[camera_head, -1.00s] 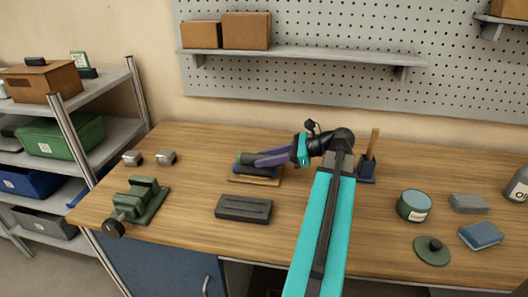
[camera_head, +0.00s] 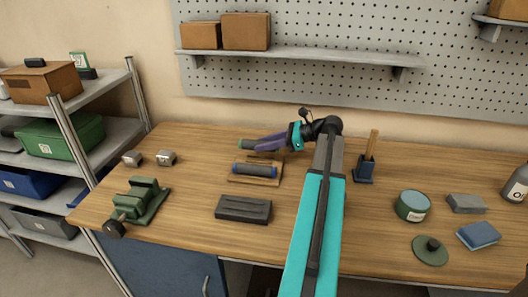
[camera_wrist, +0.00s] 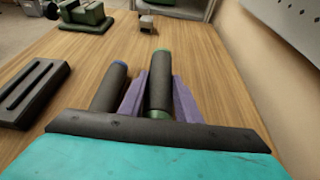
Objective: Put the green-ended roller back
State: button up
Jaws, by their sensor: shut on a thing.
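The green-ended roller (camera_wrist: 160,82) is dark with green ends and lies lengthwise between the purple fingers of my gripper (camera_wrist: 158,98), which is shut on it. In the head view, its green end (camera_head: 245,144) sticks out left of my gripper (camera_head: 266,145), behind the wooden rack. I cannot tell how high it is above the table. A blue-ended roller (camera_head: 255,170) lies on the wooden rack (camera_head: 233,179), nearer the front. The blue-ended roller (camera_wrist: 111,86) shows left of my gripper in the wrist view, apart from the green-ended one.
A dark slotted block (camera_head: 243,209) lies in front of the rack. A blue holder with a wooden handle (camera_head: 365,171) stands right of my arm. The pegboard wall (camera_head: 300,90) is behind.

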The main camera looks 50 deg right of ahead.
aim_at(265, 160)
dwell(0.4)
jog(key=shift+f, duration=1.75)
jog(key=shift+f+p, duration=0.4)
jog(key=o, duration=1.2)
jog(key=shift+r, duration=0.15)
jog(key=shift+r, duration=0.15)
jog(key=shift+b+v, duration=0.6)
jog(key=shift+v, duration=3.2)
jog(key=shift+w+r, duration=0.1)
jog(key=shift+w, duration=0.05)
